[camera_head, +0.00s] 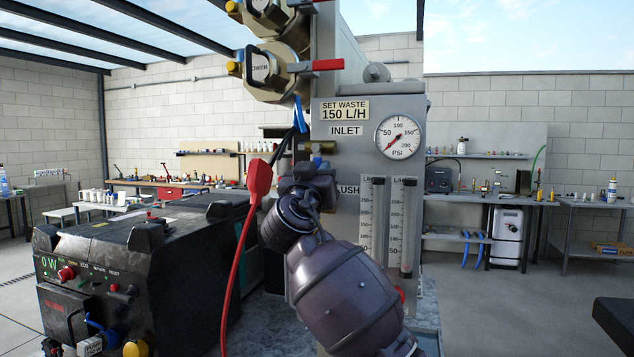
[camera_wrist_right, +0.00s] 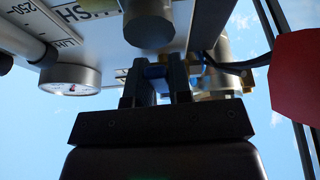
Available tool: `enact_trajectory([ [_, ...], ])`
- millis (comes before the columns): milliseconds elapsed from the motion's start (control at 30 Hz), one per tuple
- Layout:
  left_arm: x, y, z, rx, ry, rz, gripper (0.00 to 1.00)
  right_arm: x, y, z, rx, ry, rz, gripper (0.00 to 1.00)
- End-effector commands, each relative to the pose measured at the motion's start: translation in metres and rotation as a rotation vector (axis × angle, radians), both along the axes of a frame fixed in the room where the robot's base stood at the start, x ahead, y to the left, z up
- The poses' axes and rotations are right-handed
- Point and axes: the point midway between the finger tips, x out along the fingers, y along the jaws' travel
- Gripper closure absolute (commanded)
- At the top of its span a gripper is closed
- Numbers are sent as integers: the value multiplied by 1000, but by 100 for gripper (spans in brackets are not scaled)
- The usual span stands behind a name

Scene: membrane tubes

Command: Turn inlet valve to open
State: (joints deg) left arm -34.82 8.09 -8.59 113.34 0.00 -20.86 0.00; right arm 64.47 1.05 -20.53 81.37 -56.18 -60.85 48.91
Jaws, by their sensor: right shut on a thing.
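The grey panel (camera_head: 340,220) carries an INLET label (camera_head: 346,130), with a brass fitting (camera_head: 322,147) just below it. My right gripper (camera_head: 311,165) reaches up to the panel there, and my arm hides much of the valve. In the right wrist view the fingers of my right gripper (camera_wrist_right: 163,82) are shut on a blue valve handle (camera_wrist_right: 154,72), with brass parts behind it. In the head view a blue piece (camera_head: 299,114) shows above the gripper; I cannot tell whether it is the same handle. The handle's exact angle is unclear. My left gripper is out of view.
A pressure gauge (camera_head: 399,137) and two flow tubes (camera_head: 404,228) sit right of my arm. A red connector (camera_head: 259,181) with a red cable hangs close on the left. A black power unit (camera_head: 150,270) stands left.

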Motion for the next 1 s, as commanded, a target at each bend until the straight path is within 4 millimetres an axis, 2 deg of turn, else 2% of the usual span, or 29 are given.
enact_trajectory([
  [33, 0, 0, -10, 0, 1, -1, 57, -1, 0, -2, -13, -1, 5, 100],
  [133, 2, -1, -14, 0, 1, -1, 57, -2, -3, -1, -61, 14, 4, 100],
  [500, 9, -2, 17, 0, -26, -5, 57, -5, -13, 6, -263, 77, 2, 100],
  [933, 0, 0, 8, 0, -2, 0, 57, -5, -14, 5, -291, 85, 3, 100],
  [967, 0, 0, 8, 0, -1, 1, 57, -5, -14, 4, -291, 85, 3, 76],
  [1000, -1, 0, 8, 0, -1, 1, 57, -5, -14, 4, -291, 85, 3, 70],
])
